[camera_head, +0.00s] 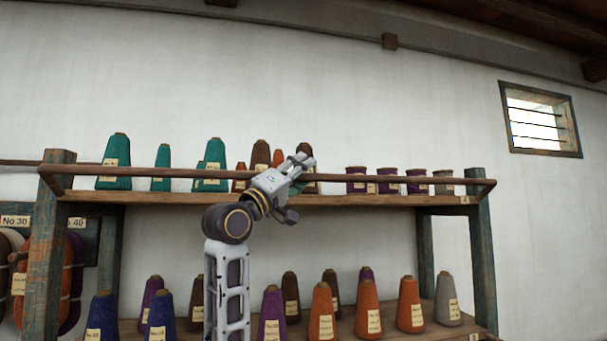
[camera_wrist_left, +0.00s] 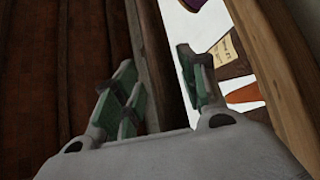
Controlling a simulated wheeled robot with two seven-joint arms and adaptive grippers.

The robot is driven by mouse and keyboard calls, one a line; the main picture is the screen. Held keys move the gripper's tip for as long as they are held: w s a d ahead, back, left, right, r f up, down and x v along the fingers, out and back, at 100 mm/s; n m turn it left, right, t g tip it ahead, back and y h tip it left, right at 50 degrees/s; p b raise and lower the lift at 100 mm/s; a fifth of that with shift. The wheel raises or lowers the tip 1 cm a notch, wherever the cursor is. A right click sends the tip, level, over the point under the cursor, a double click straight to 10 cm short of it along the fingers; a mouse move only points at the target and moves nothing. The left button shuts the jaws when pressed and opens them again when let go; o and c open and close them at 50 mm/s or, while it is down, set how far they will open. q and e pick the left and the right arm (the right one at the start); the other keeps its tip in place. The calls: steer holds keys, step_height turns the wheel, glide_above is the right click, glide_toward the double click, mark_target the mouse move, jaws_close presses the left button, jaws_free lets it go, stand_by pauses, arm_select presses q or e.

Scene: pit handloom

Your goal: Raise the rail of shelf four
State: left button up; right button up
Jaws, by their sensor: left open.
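The rail (camera_head: 420,180) is a thin brown wooden bar along the front of the upper shelf board (camera_head: 400,201), slightly above it. A small tag sits at the board's right end; I cannot read it surely. My left gripper (camera_head: 299,187) is at the middle of the rail, one finger above it and one below in the head view. In the left wrist view my left gripper (camera_wrist_left: 160,88) has its green-padded fingers apart. A dark wooden bar (camera_wrist_left: 165,60) runs between them, and I cannot tell whether they touch it. My right gripper is out of view.
Teal cones (camera_head: 117,165), brown and orange cones and purple spools (camera_head: 388,181) stand behind the rail. More cones (camera_head: 368,308) stand on the lower shelf. Posts (camera_head: 483,250) bound the rack at both ends. Hanks hang at the left.

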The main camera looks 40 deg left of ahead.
arm_select(q)
steer(key=s+f+b, duration=0.2)
steer(key=s+b, duration=0.1)
steer(key=s, duration=0.5)
steer(key=shift+s, duration=0.35)
stand_by(1.4)
steer(key=shift+f, duration=0.1)
steer(key=shift+s+f, duration=0.1)
stand_by(0.4)
steer(key=shift+v, duration=0.8)
steer(key=v, duration=0.9)
steer(key=shift+a+f+y, duration=0.25)
steer(key=shift+f+y, duration=0.05)
steer(key=shift+f, duration=0.25)
